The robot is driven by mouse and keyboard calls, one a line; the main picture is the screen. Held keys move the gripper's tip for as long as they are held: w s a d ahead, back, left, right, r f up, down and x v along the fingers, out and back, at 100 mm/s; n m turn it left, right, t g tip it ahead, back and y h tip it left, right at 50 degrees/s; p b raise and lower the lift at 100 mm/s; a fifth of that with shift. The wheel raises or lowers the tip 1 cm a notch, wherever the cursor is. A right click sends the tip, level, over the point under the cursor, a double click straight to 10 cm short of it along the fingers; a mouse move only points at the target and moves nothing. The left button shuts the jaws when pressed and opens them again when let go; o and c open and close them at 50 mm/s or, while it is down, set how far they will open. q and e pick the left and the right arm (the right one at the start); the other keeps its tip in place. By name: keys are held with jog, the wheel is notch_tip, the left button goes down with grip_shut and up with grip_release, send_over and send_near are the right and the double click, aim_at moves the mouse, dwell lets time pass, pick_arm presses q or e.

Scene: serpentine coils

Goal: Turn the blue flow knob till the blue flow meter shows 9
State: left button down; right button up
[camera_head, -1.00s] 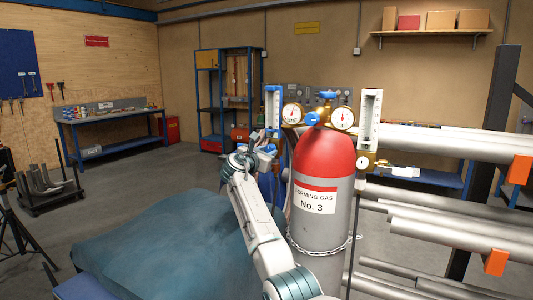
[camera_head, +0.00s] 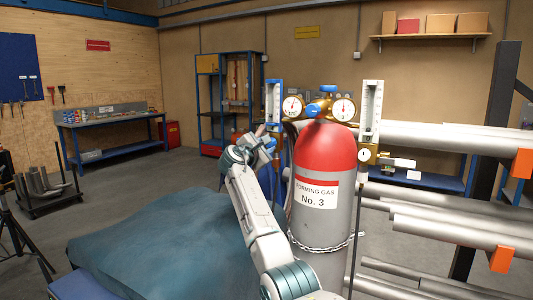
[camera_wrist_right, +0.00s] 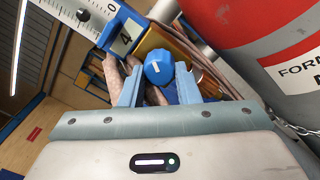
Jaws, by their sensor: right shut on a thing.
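The blue flow knob (camera_wrist_right: 158,68) has a white line on its face and sits between the two fingers of my right gripper (camera_wrist_right: 158,84), which is shut on it. In the head view my right gripper (camera_head: 267,146) is below the blue flow meter (camera_head: 274,102), to the left of the cylinder; the knob is too small there to make out. The wrist view shows the meter's lower part (camera_wrist_right: 88,14), with a dark ball beside the scale near a printed 0. The exact reading cannot be told. My left gripper is not in view.
The red-topped gas cylinder (camera_head: 323,147), labelled No. 3, stands close to the right of my gripper, with gauges and a blue valve wheel on top. A second flow meter (camera_head: 371,112) is to its right. A chain (camera_head: 320,248) circles the cylinder. Metal pipes (camera_head: 445,200) lie farther right.

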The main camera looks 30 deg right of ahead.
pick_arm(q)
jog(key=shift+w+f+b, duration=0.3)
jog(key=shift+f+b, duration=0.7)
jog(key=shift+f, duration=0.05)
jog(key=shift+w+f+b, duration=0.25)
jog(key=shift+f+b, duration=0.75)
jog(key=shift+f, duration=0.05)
pick_arm(e)
jog(key=shift+m, duration=3.9)
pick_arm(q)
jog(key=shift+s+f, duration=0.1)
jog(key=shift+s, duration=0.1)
pick_arm(e)
jog(key=o, duration=1)
pick_arm(q)
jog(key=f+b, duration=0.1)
jog(key=b, duration=0.1)
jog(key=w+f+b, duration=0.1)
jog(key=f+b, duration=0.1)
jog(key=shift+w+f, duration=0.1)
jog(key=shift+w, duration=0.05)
pick_arm(e)
jog(key=v, duration=1)
jog(key=shift+s+a, duration=0.1)
jog(key=shift+a, duration=0.35)
